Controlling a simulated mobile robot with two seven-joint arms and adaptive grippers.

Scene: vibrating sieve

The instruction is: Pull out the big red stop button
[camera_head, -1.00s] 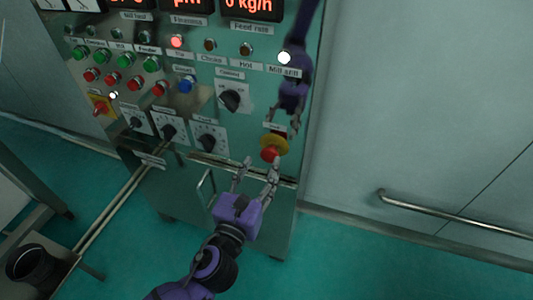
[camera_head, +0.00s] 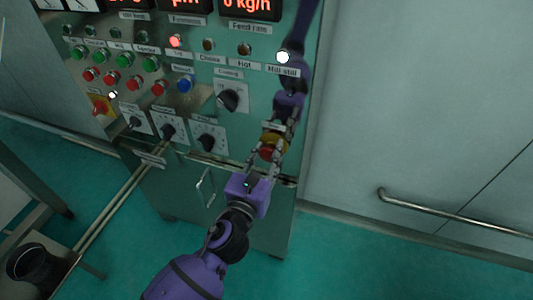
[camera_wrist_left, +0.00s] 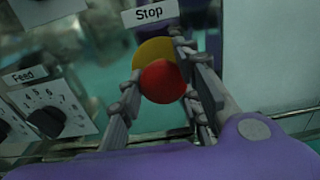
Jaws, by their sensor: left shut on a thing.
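The big red stop button (camera_head: 266,153) has a round red head on a yellow base. It sits low at the right of the control panel (camera_head: 255,105). In the left wrist view the button (camera_wrist_left: 163,82) shows between the fingers, below a "Stop" label (camera_wrist_left: 150,13). My left gripper (camera_head: 269,149) reaches up from below and is shut on the button, one finger on each side of its head. The fingers hide a little of the yellow base. My right gripper is not in view.
A black dial (camera_head: 205,142) is left of the button, with green and red buttons farther left. The shiny panel mirrors my purple arm. A wall rail (camera_head: 455,216) runs at the right. A black bucket (camera_head: 30,264) stands lower left. The floor right of the cabinet is clear.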

